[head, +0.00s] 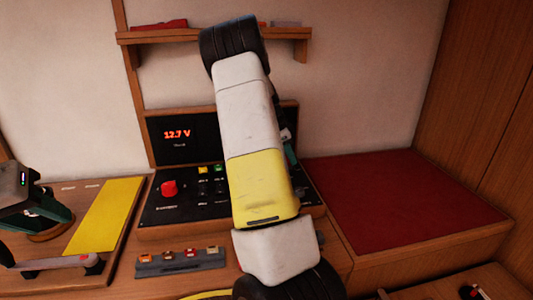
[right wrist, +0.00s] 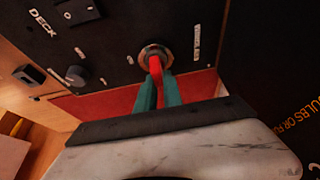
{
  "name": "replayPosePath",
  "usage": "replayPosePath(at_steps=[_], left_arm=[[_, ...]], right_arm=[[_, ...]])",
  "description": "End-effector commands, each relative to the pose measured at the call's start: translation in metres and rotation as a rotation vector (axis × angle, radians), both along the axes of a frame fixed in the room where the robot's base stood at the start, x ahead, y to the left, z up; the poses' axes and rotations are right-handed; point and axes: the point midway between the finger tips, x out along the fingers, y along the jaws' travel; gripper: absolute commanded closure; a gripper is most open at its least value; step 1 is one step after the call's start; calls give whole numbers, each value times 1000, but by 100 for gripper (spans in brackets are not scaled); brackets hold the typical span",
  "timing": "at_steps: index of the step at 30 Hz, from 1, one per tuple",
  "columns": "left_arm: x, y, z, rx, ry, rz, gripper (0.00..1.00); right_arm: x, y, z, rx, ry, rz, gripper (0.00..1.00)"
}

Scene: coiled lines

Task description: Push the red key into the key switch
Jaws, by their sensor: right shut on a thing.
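The red key (right wrist: 156,70) shows in the right wrist view, between the teal fingers of my right gripper (right wrist: 157,92), which is shut on it. The key's far end meets the metal ring of the key switch (right wrist: 151,51) on the black panel. How deep the tip sits in the switch cannot be told. In the head view my right arm hides the key and the switch; a bit of the right gripper (head: 289,150) shows beside the arm. My left gripper (head: 45,207) is at the far left, low over the counter; its fingertips are unclear.
The black panel (head: 160,208) carries a red knob (head: 169,188) and a display (head: 177,135) reading 12.7 V. A yellow mat (head: 106,215) lies at the left, a fuse strip (head: 180,262) in front. A shelf (head: 180,36) is above. The red pad (head: 400,195) at right is clear.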

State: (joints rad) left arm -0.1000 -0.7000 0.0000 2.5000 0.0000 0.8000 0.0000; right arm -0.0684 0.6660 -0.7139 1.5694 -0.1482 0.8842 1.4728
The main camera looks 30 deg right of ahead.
Motion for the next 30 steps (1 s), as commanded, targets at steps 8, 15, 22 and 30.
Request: replayPosePath(at_steps=[8,15,22,30], left_arm=[[0,0,0,0,0,0,64],[0,0,0,0,0,0,64],[0,0,0,0,0,0,64],[0,0,0,0,0,0,64]], right_arm=[[0,0,-4,0,0,-1,83],[0,0,-4,0,0,0,64],[1,2,0,0,-1,0,64],[7,17,39,-2,-3,2,64]])
